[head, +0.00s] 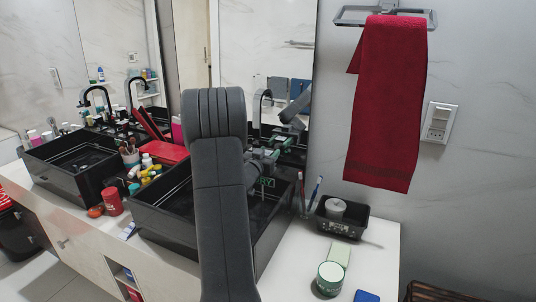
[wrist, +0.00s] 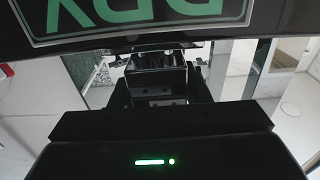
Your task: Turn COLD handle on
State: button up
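The right black vessel sink (head: 165,222) stands on the white counter, partly hidden by my raised grey arm. A dark curved tap spout (head: 260,100) shows behind it; I cannot tell whether this is the tap or its mirror image. The COLD handle cannot be made out in either view. My gripper (head: 268,156) is at the back of this sink, close to the tap area and largely hidden by my arm. Its fingers are not clear, so open or shut does not show. In the wrist view, a dark panel with upside-down green "DRY" lettering (wrist: 140,12) fills the top.
Left of the sink are a red box (head: 165,156), small bottles and a red can (head: 112,201). To the right stand a black tray (head: 341,222) and a green-and-white jar (head: 330,278). A red towel (head: 385,105) hangs on the wall. A mirror backs the sinks.

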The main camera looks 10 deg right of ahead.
jog(key=c, duration=0.6)
jog(key=shift+o, duration=0.2)
jog(key=b, duration=0.1)
jog(key=n+y+b, duration=0.1)
jog(key=b, duration=0.1)
jog(key=shift+f+t+y, duration=0.25)
jog(key=shift+t+y, duration=0.05)
jog(key=shift+t, duration=0.1)
jog(key=n+y+b, duration=0.1)
jog(key=b, duration=0.1)
jog(key=n+t+y+b, duration=0.1)
jog(key=b, duration=0.2)
jog(key=shift+w+a+r, duration=0.1)
jog(key=shift+a, duration=0.1)
jog(key=y+b, duration=0.1)
jog(key=b, duration=0.2)
jog(key=n+y+b, duration=0.1)
jog(key=b, duration=0.2)
jog(key=n+t+y+b, duration=0.1)
jog(key=b, duration=0.3)
jog(key=shift+w+a+r+y, duration=0.15)
jog(key=shift+a+y, duration=0.1)
jog(key=shift+y, duration=0.15)
jog(key=shift+r+b, duration=0.15)
jog(key=shift+b, duration=0.9)
jog(key=o, duration=1)
jog(key=shift+s, duration=0.2)
